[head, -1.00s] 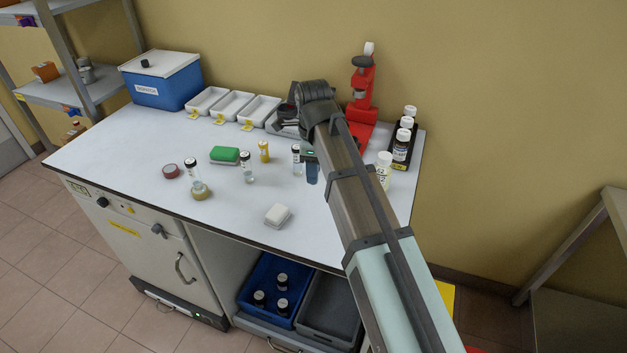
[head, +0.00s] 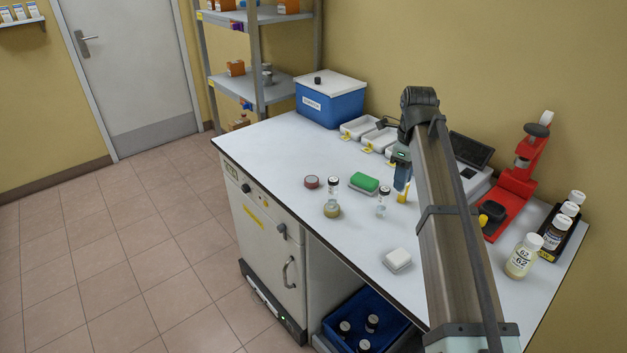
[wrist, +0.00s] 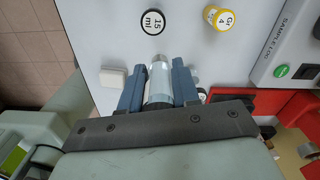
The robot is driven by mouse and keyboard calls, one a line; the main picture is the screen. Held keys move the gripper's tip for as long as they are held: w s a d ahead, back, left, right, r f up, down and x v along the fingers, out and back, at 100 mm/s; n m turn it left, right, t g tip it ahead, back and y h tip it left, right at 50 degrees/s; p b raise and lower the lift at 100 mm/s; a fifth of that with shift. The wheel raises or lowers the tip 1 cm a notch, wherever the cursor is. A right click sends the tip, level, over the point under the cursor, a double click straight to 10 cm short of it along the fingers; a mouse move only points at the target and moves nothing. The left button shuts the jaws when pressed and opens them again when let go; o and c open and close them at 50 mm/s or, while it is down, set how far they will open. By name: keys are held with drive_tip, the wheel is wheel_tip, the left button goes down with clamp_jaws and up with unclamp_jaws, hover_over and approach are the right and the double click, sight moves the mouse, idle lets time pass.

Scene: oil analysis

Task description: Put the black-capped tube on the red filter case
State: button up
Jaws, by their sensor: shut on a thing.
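My gripper (head: 402,172) is shut on a clear tube (wrist: 160,72), seen between the blue fingers in the wrist view, with a dark cap end (wrist: 158,104) near the palm. In the head view the held tube is hidden by the gripper. The red filter case (head: 311,181), small and round, lies flat on the bench at the left. My gripper is to its right, above the bench. Another dark-capped tube (head: 332,186) stands upright on a round yellowish case (head: 332,211). A further dark-capped tube (head: 383,198) stands on the bench, left of my gripper.
A green block (head: 364,183) lies between the red case and my gripper. A yellow vial (head: 403,195) stands close below my gripper. A white block (head: 397,260) lies nearer the front edge. A red stand (head: 513,190) and bottles (head: 523,256) are at right. The bench's left end is clear.

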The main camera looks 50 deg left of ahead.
drive_tip(key=s+a, duration=0.2)
drive_tip(key=a, duration=1.4)
hover_over(312, 179)
drive_tip(key=shift+f, duration=4.45)
drive_tip(key=shift+f, duration=0.1)
drive_tip(key=o, duration=1)
drive_tip(key=shift+o, duration=0.2)
wheel_tip(312, 179, up, 12)
